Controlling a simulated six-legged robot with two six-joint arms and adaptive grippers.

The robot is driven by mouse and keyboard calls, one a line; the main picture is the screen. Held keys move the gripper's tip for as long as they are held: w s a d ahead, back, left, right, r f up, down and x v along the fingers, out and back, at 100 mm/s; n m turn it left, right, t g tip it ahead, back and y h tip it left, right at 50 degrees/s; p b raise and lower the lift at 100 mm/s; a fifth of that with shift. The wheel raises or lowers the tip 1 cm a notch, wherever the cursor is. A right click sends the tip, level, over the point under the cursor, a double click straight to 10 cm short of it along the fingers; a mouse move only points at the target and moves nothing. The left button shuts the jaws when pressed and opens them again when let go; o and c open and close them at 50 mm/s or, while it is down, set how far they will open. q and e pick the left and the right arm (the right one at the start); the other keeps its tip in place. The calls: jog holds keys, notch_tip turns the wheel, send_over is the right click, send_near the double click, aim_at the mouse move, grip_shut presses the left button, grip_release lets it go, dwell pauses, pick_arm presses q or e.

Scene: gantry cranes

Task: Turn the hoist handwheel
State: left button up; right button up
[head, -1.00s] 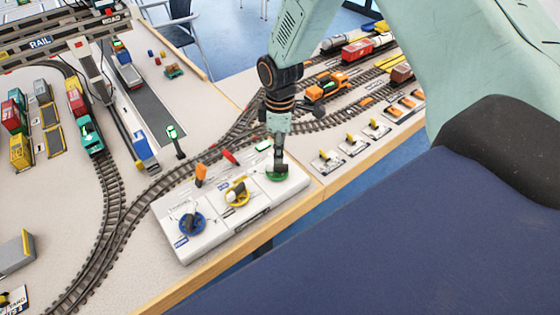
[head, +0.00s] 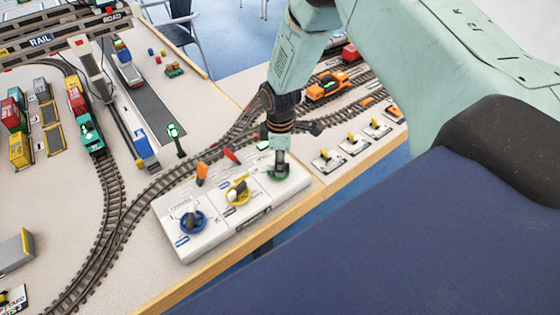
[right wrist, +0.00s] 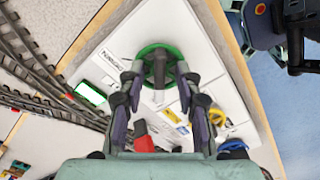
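A white control box (head: 225,247) stands near the table's front edge with three handwheels: blue (head: 192,219), yellow (head: 238,193) and green (head: 277,175). I cannot read which label marks the hoist. My right gripper (head: 280,163) is over the green handwheel, pointing down. In the right wrist view, its fingers (right wrist: 156,72) are apart on either side of the grey upright part in the middle of the green handwheel (right wrist: 147,50). I see a gap between the fingers and that part; contact is not clear. My left gripper is not in view.
An orange lever (head: 201,174) and a red lever (head: 230,155) stand at the box's back edge. Railway track (head: 105,215) curves behind and left. Small switch plates (head: 354,145) lie to the right. A green signal (head: 175,135) stands behind.

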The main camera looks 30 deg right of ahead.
jog(key=shift+c, duration=0.4)
jog(key=shift+d, duration=0.15)
jog(key=c, duration=0.3)
grip_shut()
